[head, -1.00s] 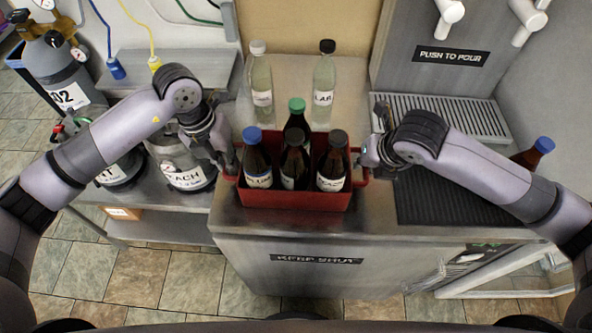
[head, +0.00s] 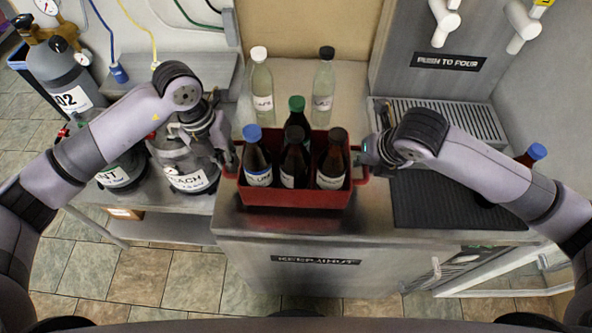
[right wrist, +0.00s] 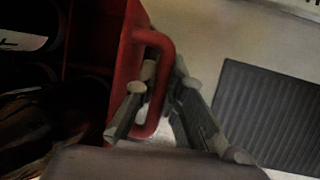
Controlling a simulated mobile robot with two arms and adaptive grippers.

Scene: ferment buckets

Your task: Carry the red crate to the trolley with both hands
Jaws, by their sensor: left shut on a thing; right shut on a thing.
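The red crate (head: 292,221) is at the front of the steel counter in the head view, holding several dark bottles with blue, green and black caps. My left gripper (head: 232,165) is shut on the crate's left handle. My right gripper (head: 364,166) is shut on its right handle. In the right wrist view the red handle (right wrist: 166,62) passes between the fingers of the right gripper (right wrist: 160,98), beside the crate's wall (right wrist: 98,40). Whether the crate's base touches the counter is hard to tell. No trolley can be made out.
Two clear bottles, white-capped (head: 262,88) and black-capped (head: 323,88), stand behind the crate. A dark ribbed mat (head: 430,200) and a blue-capped bottle (head: 535,154) are at the right. Tiled floor (head: 150,275) shows at lower left.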

